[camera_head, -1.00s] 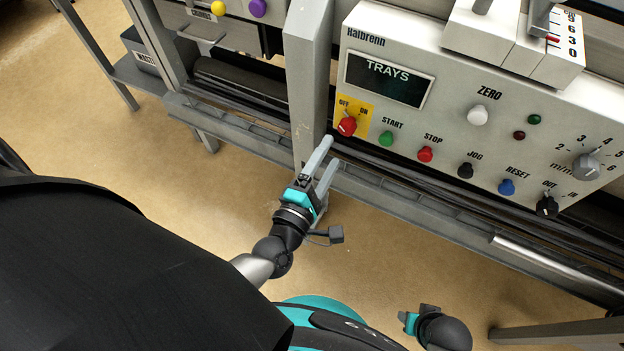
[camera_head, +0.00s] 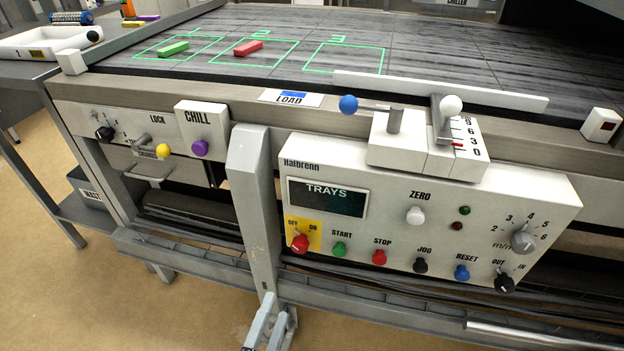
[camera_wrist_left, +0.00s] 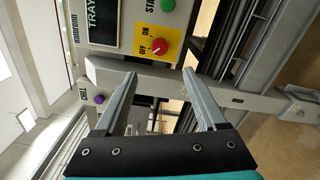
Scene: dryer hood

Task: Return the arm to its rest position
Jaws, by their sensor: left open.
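My left gripper (camera_head: 270,327) shows at the bottom of the head view, only its grey fingers in sight. It is in front of the machine's grey upright post (camera_head: 252,190), below the control panel (camera_head: 345,240). In the left wrist view its two fingers (camera_wrist_left: 160,103) are apart with nothing between them that they hold. Beyond them are the post and the red off/on knob (camera_wrist_left: 159,46) on its yellow plate. The knob also shows in the head view (camera_head: 299,243), above the fingers and apart from them. My right gripper is not in view now.
The belt carries a green block (camera_head: 173,49) and a red block (camera_head: 248,48) in outlined squares. A grey rail (camera_head: 200,265) runs low along the front. Floor is open at lower left.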

